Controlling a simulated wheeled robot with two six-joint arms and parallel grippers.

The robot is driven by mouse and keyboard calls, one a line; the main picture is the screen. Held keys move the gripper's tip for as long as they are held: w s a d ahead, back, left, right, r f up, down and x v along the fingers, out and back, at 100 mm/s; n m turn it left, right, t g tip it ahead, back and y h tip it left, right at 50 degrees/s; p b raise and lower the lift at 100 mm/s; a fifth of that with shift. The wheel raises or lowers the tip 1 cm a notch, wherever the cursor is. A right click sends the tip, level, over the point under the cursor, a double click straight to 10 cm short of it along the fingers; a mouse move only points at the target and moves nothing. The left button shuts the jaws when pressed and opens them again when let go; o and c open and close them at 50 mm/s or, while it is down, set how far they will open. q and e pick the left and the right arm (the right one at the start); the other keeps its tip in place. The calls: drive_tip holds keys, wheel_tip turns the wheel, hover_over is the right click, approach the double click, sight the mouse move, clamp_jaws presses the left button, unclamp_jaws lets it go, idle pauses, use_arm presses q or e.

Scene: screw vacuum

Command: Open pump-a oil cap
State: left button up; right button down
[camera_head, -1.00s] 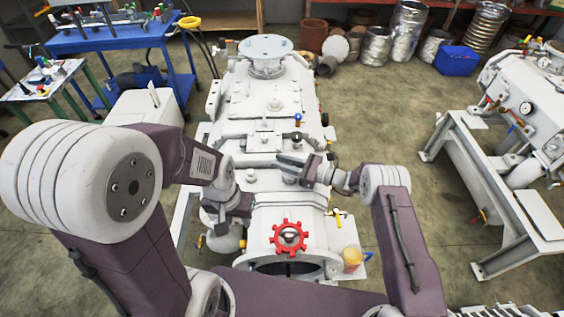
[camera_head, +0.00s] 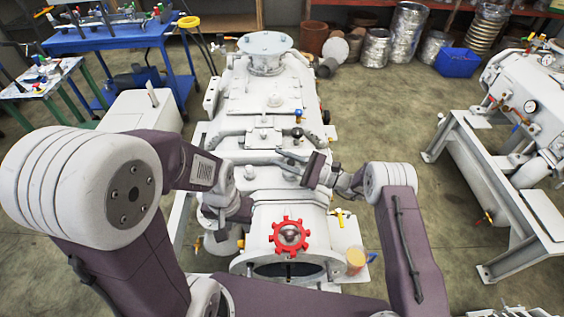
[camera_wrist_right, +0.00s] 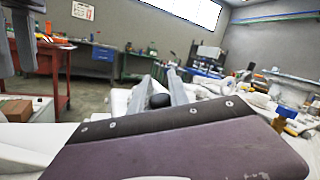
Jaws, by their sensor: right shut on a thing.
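The white pump (camera_head: 270,90) stands in the middle of the head view, its round front opening toward me. My right gripper (camera_head: 298,160) is over the pump's top behind the red handwheel. In the right wrist view, the two pale fingers of my right gripper (camera_wrist_right: 163,88) are shut on a black round cap (camera_wrist_right: 160,101). The head view does not show clearly whether the cap is seated on the pump or off it. My left gripper (camera_head: 225,212) hangs at the left of the pump's front, and its fingers are largely hidden by its own wrist.
The red handwheel (camera_head: 290,236) is at the pump's front. A blue-handled valve (camera_head: 298,116) is further back on top. A second white machine (camera_head: 525,110) on a frame (camera_head: 480,175) stands right. A blue bench (camera_head: 110,38) is back left. Floor between the machines is open.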

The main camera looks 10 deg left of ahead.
drive_tip(key=shift+s+r+n+b, duration=0.1)
drive_tip(key=shift+s+n+b, duration=0.3)
drive_tip(key=shift+n, duration=0.3)
drive_tip(key=shift+g, duration=0.3)
drive_tip(key=c, duration=1.3)
unclamp_jaws()
drive_tip(key=shift+d, duration=0.1)
drive_tip(key=b+v, duration=0.1)
drive_tip(key=v, duration=0.8)
